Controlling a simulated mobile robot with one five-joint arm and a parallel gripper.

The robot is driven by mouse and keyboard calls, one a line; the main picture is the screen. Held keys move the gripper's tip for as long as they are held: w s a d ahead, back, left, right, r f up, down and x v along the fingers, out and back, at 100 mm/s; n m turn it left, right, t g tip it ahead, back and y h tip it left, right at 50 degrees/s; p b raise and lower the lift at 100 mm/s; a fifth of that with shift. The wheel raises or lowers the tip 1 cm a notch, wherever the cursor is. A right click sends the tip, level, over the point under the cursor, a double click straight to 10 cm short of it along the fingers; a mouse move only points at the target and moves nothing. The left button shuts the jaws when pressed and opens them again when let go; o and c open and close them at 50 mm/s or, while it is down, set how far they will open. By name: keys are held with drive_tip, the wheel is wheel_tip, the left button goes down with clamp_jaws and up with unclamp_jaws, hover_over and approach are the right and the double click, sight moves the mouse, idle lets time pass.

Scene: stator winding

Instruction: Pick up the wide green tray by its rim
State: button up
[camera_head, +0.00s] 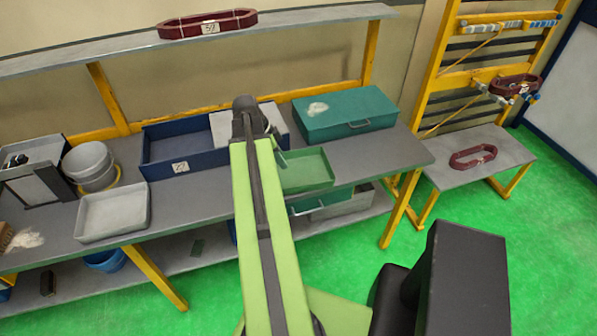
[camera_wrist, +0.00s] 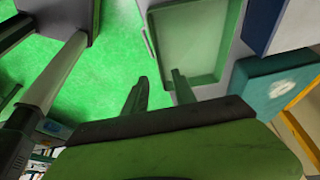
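The wide green tray (camera_head: 308,174) sits at the front of the grey bench, just right of my arm, which hides its left part. In the wrist view the tray (camera_wrist: 196,38) fills the top middle, and its shallow inside looks empty. My gripper (camera_wrist: 159,75) is open, with two dark fingers apart and nothing visible between them. The fingertips appear near the tray's lower left corner, with the right finger overlapping its near rim in the picture. I cannot tell whether they touch.
A teal case (camera_head: 345,115) stands behind the tray, and a dark blue bin (camera_head: 160,160) lies left of my arm. A grey tray (camera_head: 113,212) and grey buckets (camera_head: 90,162) stand farther left. Another green container (camera_head: 322,202) shows below the bench top.

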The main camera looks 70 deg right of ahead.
drive_tip(key=b, duration=1.2)
approach(304, 186)
drive_tip(key=f, duration=0.1)
drive_tip(key=d+f, duration=0.1)
drive_tip(key=f, duration=0.3)
drive_tip(key=shift+s+d+f, duration=0.1)
drive_tip(key=shift+s+d, duration=0.05)
drive_tip(key=shift+d, duration=0.15)
drive_tip(key=shift+s+p, duration=0.1)
drive_tip(key=shift+p, duration=0.2)
drive_tip(key=b+x, duration=0.2)
drive_tip(key=s+b+x, duration=0.1)
drive_tip(key=b+x, duration=0.1)
drive_tip(key=x, duration=0.1)
drive_tip(key=shift+a+b, duration=0.1)
drive_tip(key=shift+b, duration=0.3)
drive_tip(key=shift+r, duration=0.25)
clamp_jaws()
